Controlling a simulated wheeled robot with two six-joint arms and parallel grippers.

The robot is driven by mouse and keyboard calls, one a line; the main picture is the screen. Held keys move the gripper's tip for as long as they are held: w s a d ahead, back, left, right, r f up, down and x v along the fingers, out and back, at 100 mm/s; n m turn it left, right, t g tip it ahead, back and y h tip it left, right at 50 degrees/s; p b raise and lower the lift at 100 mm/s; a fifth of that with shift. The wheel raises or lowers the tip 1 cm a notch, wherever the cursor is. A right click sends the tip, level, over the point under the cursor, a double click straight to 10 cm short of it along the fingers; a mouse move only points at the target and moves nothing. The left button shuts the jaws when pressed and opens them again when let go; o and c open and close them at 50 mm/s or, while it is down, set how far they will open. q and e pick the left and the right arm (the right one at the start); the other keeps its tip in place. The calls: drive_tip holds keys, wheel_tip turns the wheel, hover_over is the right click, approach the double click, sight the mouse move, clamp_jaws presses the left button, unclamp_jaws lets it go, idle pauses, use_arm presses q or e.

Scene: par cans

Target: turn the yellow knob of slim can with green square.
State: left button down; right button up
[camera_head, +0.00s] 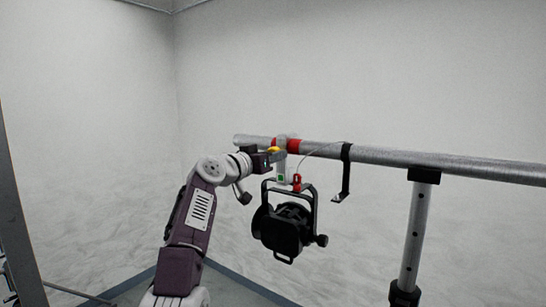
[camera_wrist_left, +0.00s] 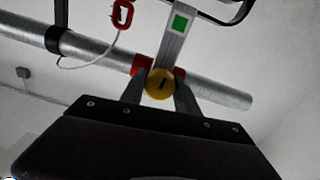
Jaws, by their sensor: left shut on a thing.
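The yellow knob (camera_wrist_left: 160,84) sits between the fingertips of my left gripper (camera_wrist_left: 160,92) in the left wrist view, with a dark slot on its face. In the head view my left gripper (camera_head: 272,156) reaches the clamp at the bar, and a bit of the yellow knob (camera_head: 273,150) shows there. The gripper is shut on the knob. The green square (camera_wrist_left: 180,23) is on the grey clamp arm above the knob in the wrist view; it also shows small in the head view (camera_head: 281,178). The black can (camera_head: 287,229) hangs below the bar. My right gripper is not in view.
A silver bar (camera_head: 400,158) runs across, with red bands (camera_head: 293,146) near the clamp. A black strap (camera_head: 346,172) hangs right of the can, and a red carabiner (camera_head: 297,182) hangs on a white cable. An upright stand (camera_head: 415,235) holds the bar at the right.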

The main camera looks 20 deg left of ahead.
use_arm(q)
drive_tip(key=m, duration=0.3)
drive_tip(key=shift+f+m, duration=0.15)
drive_tip(key=shift+m, duration=0.25)
drive_tip(key=m, duration=0.3)
drive_tip(key=shift+m, duration=0.3)
drive_tip(key=m, duration=0.3)
drive_tip(key=shift+m, duration=0.4)
drive_tip(key=m, duration=0.3)
drive_tip(key=shift+m+p, duration=0.3)
drive_tip(key=shift+p, duration=0.1)
drive_tip(key=m, duration=0.3)
drive_tip(key=shift+m, duration=0.3)
drive_tip(key=m, duration=0.3)
drive_tip(key=shift+m, duration=0.3)
drive_tip(key=m, duration=0.3)
drive_tip(key=shift+m, duration=1.9)
